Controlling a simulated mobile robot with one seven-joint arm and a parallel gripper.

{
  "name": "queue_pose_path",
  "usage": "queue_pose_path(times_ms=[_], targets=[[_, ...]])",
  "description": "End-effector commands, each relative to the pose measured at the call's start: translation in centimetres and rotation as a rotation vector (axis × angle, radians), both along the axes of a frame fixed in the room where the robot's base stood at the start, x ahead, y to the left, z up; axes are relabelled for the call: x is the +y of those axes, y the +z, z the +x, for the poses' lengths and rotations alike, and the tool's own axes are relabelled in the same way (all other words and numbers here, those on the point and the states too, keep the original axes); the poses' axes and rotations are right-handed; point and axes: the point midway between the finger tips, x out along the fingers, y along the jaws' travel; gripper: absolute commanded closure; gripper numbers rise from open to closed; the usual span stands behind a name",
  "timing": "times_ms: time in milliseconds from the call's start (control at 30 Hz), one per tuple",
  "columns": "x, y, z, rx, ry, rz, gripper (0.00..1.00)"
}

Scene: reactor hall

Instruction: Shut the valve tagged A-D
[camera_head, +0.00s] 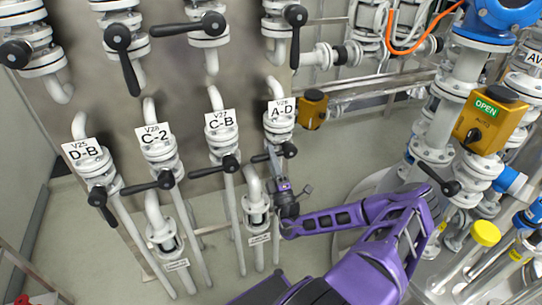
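The valve tagged A-D (280,122) is a white flanged valve at the right end of the row of tagged pipes, with a V28 label above the letters. Its black knob (289,150) shows below the body. A dark lever end (260,158) shows left of the knob, so the lever seems to lie roughly crosswise to the pipe. My gripper (274,162) is just below the valve, at the lever. Its fingers are small and dark here, and I cannot tell whether they touch or grip the lever. My purple arm reaches in from the lower right.
Valves tagged C-B (221,122), C-2 (154,134) and D-B (86,152) stand to the left. Black levers also hang along the upper row. A yellow box (312,109) sits right of A-D. A yellow OPEN actuator (488,122) and pipework crowd the right.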

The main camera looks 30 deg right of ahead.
Motion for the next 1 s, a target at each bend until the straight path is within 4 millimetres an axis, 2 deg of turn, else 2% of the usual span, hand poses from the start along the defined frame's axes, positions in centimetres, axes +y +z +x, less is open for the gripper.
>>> queue_pose_path(times_ms=[67, 333, 467, 567, 1000], targets=[[0.1, 0.3, 0.0, -0.006, 0.002, -0.002, 0.59], [0.0, 0.0, -0.1, -0.001, -0.001, -0.001, 0.59], [0.2, -0.8, -1.0, 0.001, -0.002, -0.001, 0.59], [0.5, -1.8, -2.4, 0.002, -0.002, 0.001, 0.59], [2.7, -7.6, -10.9, 0.000, -0.001, 0.001, 0.59]])
